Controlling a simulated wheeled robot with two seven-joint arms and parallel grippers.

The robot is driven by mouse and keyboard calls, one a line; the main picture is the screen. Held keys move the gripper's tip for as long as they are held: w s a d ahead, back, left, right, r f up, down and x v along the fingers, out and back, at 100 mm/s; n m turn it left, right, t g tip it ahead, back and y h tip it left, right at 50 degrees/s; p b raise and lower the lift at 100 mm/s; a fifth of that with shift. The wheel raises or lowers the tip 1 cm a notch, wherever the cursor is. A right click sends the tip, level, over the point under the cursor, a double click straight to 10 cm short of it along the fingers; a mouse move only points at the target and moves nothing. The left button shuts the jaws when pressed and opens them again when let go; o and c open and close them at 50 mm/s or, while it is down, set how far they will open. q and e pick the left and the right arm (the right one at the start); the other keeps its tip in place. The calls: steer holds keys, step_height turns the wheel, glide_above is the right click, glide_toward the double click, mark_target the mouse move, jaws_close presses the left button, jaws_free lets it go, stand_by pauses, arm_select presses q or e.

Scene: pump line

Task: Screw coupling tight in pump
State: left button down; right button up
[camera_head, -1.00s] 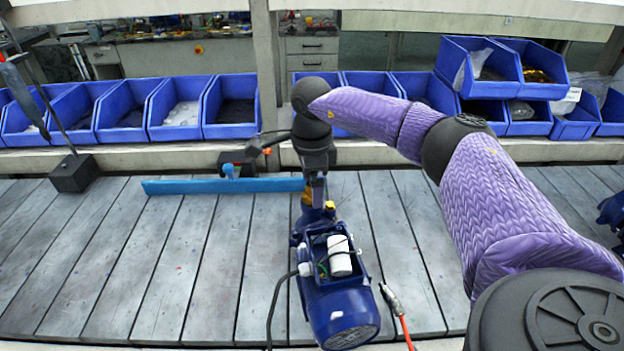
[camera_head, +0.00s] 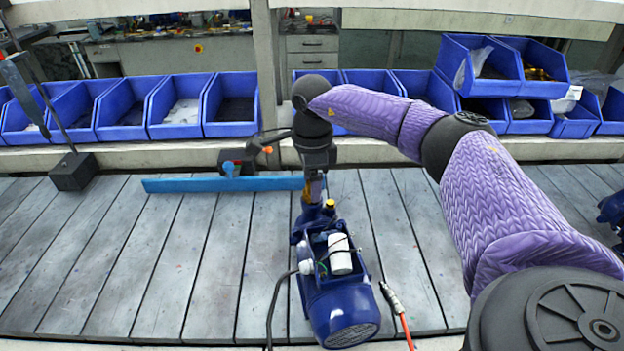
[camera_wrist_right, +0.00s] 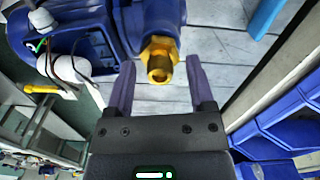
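The blue pump (camera_head: 340,295) lies on the slatted table with its open wiring box facing up. The brass coupling (camera_wrist_right: 160,58) sticks out of the pump's blue body in the right wrist view. My right gripper (camera_head: 314,198) reaches down over the pump's far end in the head view and hides much of the coupling there. In the right wrist view my right gripper (camera_wrist_right: 160,72) is open, with one purple finger on either side of the coupling's end. Gaps show between the fingers and the brass. My left gripper is not in view.
A long blue bar (camera_head: 220,184) lies left of the pump's far end. A black block with a rod (camera_head: 73,172) stands further left. An orange-ended hose (camera_head: 397,309) lies right of the pump. Blue bins (camera_head: 232,105) line the back. The table's left part is clear.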

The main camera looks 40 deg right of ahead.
steer(key=n, duration=0.2)
steer(key=shift+r+n+p, duration=0.1)
steer(key=shift+n+p, duration=0.2)
steer(key=shift+n, duration=2.1)
steer(key=shift+p, duration=0.4)
steer(key=shift+c, duration=0.3)
jaws_close()
